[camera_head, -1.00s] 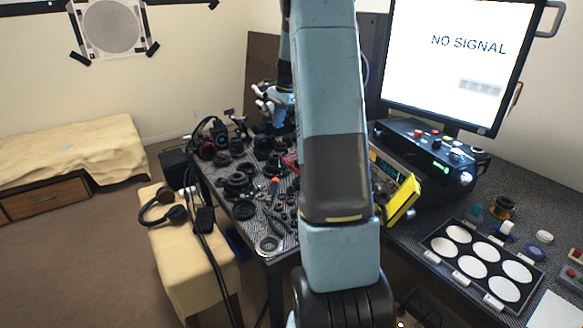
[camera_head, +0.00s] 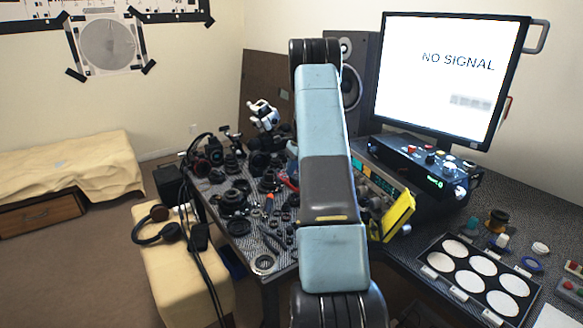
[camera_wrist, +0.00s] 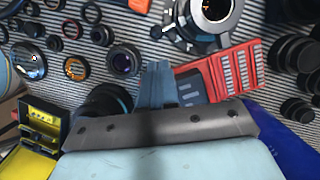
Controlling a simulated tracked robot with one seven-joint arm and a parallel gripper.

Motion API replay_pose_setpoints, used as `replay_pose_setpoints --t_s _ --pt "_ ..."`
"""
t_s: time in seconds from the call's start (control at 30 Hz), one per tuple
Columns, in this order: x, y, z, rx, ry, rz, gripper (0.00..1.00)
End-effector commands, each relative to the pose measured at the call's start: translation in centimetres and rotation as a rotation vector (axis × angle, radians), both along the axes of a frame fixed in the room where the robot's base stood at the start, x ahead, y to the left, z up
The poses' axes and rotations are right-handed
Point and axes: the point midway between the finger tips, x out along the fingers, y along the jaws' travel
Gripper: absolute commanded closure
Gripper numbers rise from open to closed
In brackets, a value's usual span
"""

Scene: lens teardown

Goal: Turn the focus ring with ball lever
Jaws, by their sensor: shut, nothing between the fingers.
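In the wrist view, a lens body with a bright silver ring and a dark centre (camera_wrist: 209,12) is at the top edge, partly cut off. It is probably the lens with the focus ring. I cannot clearly make out a ball lever on it. My gripper (camera_wrist: 157,72) shows as blue-grey fingers, shut and empty, pointing toward the striped bench mat below and left of that lens. The fingers look apart from the lens. In the head view my arm hides the gripper.
A red part with grey slots (camera_wrist: 228,72) lies just right of the fingers. A dark cylinder (camera_wrist: 104,101) is to their left. Loose lens rings (camera_wrist: 124,61) crowd the mat (camera_wrist: 145,45). A yellow-framed instrument (camera_head: 396,215) and a monitor (camera_head: 455,75) stand on the bench.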

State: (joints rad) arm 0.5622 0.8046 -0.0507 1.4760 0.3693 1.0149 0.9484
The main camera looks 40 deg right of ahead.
Motion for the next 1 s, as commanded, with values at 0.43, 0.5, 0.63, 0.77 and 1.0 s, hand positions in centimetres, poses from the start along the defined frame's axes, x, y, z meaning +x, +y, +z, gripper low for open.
replay_pose_setpoints --t_s 0.43,0.5,0.63,0.77,1.0 --pt "0.3 1.7 -5.5 0.000 0.001 0.001 1.00" --pt "0.4 1.8 -5.8 0.000 0.000 0.001 1.00" --pt "0.4 1.9 -6.0 0.000 -0.001 0.001 1.00" --pt "0.4 1.9 -6.0 0.000 -0.002 0.002 1.00" --pt "0.3 1.9 -6.0 0.000 -0.001 -0.007 1.00"
